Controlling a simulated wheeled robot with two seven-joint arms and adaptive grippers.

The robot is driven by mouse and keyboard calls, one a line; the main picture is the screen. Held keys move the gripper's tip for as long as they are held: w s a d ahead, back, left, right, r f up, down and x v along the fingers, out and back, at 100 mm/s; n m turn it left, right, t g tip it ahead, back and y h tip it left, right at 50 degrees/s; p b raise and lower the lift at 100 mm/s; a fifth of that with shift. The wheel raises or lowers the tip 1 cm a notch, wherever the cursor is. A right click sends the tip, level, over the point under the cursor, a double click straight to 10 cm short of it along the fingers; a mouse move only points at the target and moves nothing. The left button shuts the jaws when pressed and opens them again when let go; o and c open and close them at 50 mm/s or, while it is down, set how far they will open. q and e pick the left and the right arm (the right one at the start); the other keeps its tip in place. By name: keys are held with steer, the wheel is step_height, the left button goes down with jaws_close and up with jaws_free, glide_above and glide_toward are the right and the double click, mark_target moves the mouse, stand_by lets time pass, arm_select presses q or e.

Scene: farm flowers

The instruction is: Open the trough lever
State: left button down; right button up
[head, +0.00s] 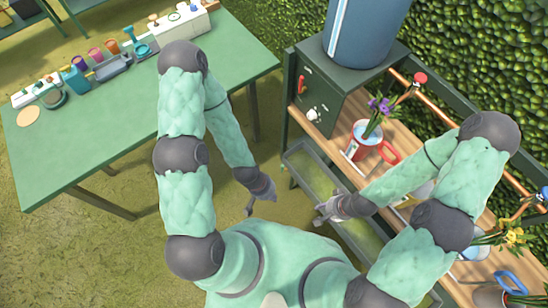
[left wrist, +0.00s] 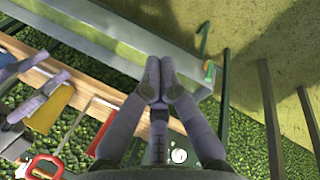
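In the head view I cannot make out this lever clearly.
A green cabinet (head: 340,90) with a red handle and white dial carries a blue barrel (head: 365,30). A red-and-white pot (head: 362,148) with purple flowers stands on the bench. A green table (head: 100,125) with tools stands left. Grass between table and trough is clear.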

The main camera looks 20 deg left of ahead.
arm_select(q)
steer(key=shift+s+d, duration=0.1)
arm_select(e)
steer(key=shift+d, duration=0.1)
steer(key=shift+o, duration=0.9)
arm_select(q)
steer(key=w+a+f+n+b, duration=0.1)
steer(key=w+f+n+b, duration=0.2)
steer(key=w, duration=0.4)
steer(key=w+a+f+n+b, duration=0.1)
steer(key=w+a+f+b, duration=0.1)
steer(key=w+f, duration=0.4)
steer(key=w+a+f+n+g+y+b, duration=0.1)
steer(key=w+a+n+b, duration=0.4)
steer(key=w, duration=0.7)
steer(key=a+f+n, duration=0.1)
steer(key=a, duration=0.1)
steer(key=shift+w+a+g+y, duration=0.3)
steer(key=shift+w, duration=0.05)
arm_select(e)
step_height(320, 180, down, 10)
arm_select(q)
steer(key=s+d+f+b, duration=0.3)
steer(key=d+f+b, duration=0.1)
steer(key=f, duration=0.5)
steer(key=shift+d+f, duration=0.3)
steer(key=shift+d, duration=0.6)
arm_select(e)
steer(key=shift+f, duration=2.25)
